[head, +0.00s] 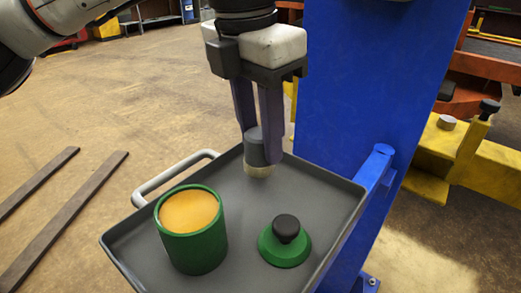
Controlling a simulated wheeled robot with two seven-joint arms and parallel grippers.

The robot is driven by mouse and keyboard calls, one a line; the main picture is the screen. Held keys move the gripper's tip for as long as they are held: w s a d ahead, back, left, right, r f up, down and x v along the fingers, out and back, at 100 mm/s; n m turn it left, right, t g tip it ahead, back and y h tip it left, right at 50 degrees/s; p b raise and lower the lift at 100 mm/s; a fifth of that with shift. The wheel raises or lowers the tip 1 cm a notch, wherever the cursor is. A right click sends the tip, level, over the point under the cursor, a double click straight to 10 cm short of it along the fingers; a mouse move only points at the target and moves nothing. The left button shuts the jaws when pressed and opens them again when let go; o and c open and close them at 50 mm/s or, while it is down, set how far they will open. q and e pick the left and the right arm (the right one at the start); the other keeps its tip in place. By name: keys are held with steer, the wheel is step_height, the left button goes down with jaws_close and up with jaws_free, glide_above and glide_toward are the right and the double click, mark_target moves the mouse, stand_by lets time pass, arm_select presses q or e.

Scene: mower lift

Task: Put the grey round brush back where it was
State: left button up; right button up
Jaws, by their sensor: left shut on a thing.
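My left gripper (258,128) comes down from the top of the head view and is shut on the grey round brush (257,150). The brush is upright, with a grey body and pale tan bristles (258,171) pointing down. It is over the back part of the dark grey tray (306,187). I cannot tell whether the bristles touch the tray. My right gripper is not in view.
On the tray, a green tub (196,247) with orange content stands front left, and a green lid with a black knob (286,245) sits right of it. A blue post (360,80) rises behind. A grey handle (165,180) sticks out left. Yellow lift parts (478,165) stand right.

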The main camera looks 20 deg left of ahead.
mark_target(252, 135)
arm_select(q)
step_height(252, 135, down, 2)
steer(key=shift+f, duration=0.25)
steer(key=o, duration=0.9)
steer(key=shift+o, duration=0.2)
steer(key=r, duration=0.4)
steer(key=r+p, duration=0.1)
steer(key=r, duration=0.3)
steer(key=s+r, duration=0.1)
steer(key=r, duration=0.3)
steer(key=shift+a+p, duration=0.4)
